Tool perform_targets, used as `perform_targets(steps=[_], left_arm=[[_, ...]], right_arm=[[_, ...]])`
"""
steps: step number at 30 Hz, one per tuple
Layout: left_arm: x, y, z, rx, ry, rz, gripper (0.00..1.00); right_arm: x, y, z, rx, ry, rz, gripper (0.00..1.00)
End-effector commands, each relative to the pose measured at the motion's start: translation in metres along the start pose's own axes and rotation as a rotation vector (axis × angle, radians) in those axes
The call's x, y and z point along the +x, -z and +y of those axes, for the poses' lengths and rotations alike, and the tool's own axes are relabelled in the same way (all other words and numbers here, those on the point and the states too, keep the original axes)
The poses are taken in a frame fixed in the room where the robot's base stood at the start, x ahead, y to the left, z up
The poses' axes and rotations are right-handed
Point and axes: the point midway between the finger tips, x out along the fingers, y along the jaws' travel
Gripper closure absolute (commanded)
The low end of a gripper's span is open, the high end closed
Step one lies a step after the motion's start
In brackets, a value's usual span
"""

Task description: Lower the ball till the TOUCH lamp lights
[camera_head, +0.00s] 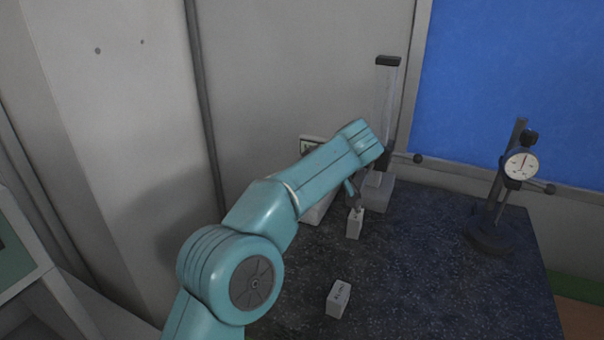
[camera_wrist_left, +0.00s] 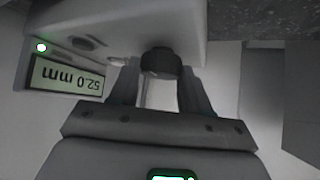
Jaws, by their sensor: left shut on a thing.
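My left gripper (camera_head: 355,206) is in front of the height gauge, above the dark granite table. It is shut on a small white block (camera_head: 355,225), and a pale piece (camera_wrist_left: 160,94) shows between the fingers in the left wrist view. A dark round end (camera_wrist_left: 160,62) meets that piece from the gauge side; I cannot tell whether this is the ball or whether they touch. The gauge display (camera_wrist_left: 66,78) reads 52.0 mm, upside down. A small green lamp (camera_wrist_left: 41,47) glows beside it; no label is readable. My right gripper is not in view.
A second white block (camera_head: 338,299) with lettering lies nearer on the granite table (camera_head: 420,290). The gauge column (camera_head: 384,105) rises behind my arm. A dial indicator (camera_head: 521,165) on a stand is at the right. The table's middle right is clear.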

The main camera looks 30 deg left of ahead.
Motion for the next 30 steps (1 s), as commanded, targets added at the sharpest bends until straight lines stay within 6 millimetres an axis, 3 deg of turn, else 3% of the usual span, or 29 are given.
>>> perform_targets(steps=[17,18,20,30], left_arm=[[0.0002,-0.0024,0.0011,-0.02,0.021,-0.005,0.84],[0.0002,-0.0024,0.0011,-0.02,0.021,-0.005,0.43],[0.0002,-0.0022,0.0011,-0.02,0.021,-0.004,0.27],[-0.0033,-0.0008,0.0011,-0.021,0.02,-0.001,0.27]], right_arm=[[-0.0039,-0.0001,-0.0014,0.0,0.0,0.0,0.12],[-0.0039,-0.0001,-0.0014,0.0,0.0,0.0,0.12],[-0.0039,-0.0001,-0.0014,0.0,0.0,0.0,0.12],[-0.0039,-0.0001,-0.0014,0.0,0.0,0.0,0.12]])
